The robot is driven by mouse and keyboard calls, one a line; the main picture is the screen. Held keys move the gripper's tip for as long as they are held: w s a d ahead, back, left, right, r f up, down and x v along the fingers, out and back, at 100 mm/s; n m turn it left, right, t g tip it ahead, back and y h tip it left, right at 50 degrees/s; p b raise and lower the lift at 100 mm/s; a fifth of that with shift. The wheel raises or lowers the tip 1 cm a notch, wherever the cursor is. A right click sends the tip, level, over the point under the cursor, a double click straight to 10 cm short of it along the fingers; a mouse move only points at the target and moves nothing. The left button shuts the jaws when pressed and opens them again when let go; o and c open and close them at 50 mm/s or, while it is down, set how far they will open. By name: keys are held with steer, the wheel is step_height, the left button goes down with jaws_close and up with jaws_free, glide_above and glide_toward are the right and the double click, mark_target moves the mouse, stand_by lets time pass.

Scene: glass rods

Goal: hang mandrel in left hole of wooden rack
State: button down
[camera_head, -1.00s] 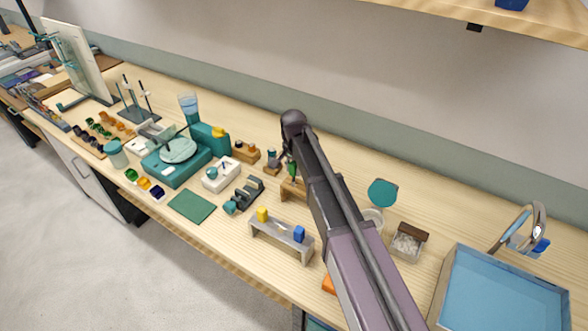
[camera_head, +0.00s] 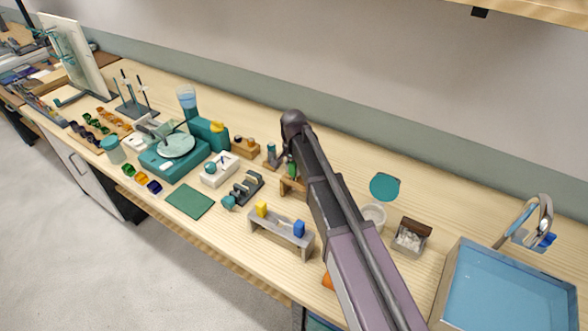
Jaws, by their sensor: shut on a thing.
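A wooden rack (camera_head: 290,186) stands on the bench near the middle, and my arm hides its right part. The holes of the rack cannot be made out. My gripper (camera_head: 284,158) points down just behind and above the rack, mostly hidden by my arm and very small. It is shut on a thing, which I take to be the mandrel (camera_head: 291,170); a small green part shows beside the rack. Whether the mandrel touches the rack, or sits in a hole, cannot be told.
A grey stand (camera_head: 282,237) with yellow and blue blocks is in front. A dark holder (camera_head: 243,190) and a wooden block (camera_head: 245,148) stand to the left. A white cup (camera_head: 374,215) and a small box (camera_head: 411,238) lie right of my arm. The bench behind is clear.

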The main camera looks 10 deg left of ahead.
steer(key=shift+f+b, duration=0.6)
steer(key=shift+f, duration=0.1)
steer(key=shift+f, duration=0.2)
steer(key=shift+c, duration=1.6)
jaws_free()
steer(key=shift+r, duration=0.15)
